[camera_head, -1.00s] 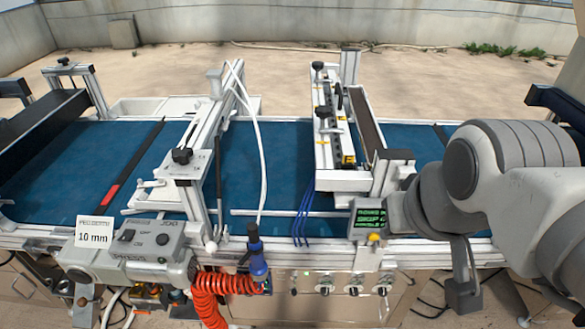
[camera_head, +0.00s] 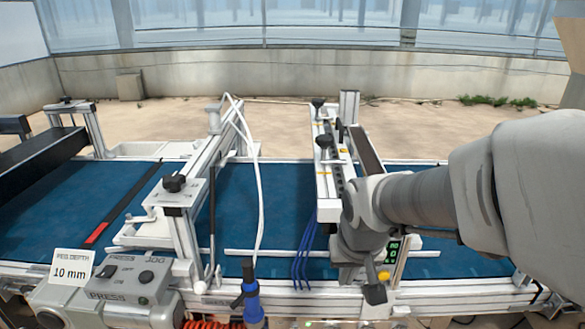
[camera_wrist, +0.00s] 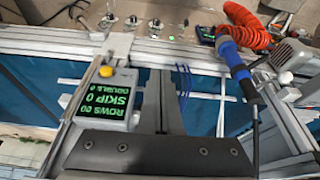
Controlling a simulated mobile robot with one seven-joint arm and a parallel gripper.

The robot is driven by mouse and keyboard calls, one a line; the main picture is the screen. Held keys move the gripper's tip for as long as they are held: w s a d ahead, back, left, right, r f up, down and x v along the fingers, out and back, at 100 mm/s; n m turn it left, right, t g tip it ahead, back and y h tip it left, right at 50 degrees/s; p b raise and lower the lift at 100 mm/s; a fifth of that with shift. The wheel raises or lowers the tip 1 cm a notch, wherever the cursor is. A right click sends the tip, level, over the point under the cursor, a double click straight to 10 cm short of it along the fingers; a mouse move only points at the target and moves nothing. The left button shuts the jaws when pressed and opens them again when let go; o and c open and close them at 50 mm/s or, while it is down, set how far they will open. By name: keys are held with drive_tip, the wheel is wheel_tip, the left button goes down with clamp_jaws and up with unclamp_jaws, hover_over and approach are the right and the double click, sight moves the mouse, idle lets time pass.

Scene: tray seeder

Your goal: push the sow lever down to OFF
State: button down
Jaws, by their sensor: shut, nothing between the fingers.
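Small metal levers or valves on the front panel show at the top of the wrist view, such as the middle one (camera_wrist: 154,26) and the right one (camera_wrist: 183,27). Their labels are too small to read, so I cannot tell which is the sow lever or whether it is up or down. My gripper's dark fingers (camera_wrist: 162,90) are together and empty, below these levers in the wrist view and apart from them. In the head view my wrist and hand (camera_head: 375,290) are over the machine's front edge and partly hide the display box.
The display box (camera_wrist: 108,97) with a yellow button stands beside my fingers. Blue tubes (camera_wrist: 184,85), a blue-handled tool (camera_wrist: 238,70) and its red coiled hose (camera_wrist: 245,25) are nearby. A press control box (camera_head: 125,283) stands at the left. Blue belt (camera_head: 270,190) lies behind.

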drive_tip(key=w+a+f+g+y+b, duration=0.1)
drive_tip(key=w+a+f+b, duration=0.1)
drive_tip(key=f, duration=0.8)
drive_tip(key=w+a+f+b, duration=0.3)
drive_tip(key=a+f+b, duration=0.1)
drive_tip(key=f, duration=0.7)
drive_tip(key=shift+w+a+g+y, duration=0.2)
drive_tip(key=shift+g+y, duration=0.2)
drive_tip(key=shift+f, duration=0.15)
drive_tip(key=b+x, duration=0.5)
drive_tip(key=x, duration=0.9)
drive_tip(key=shift+b, duration=0.35)
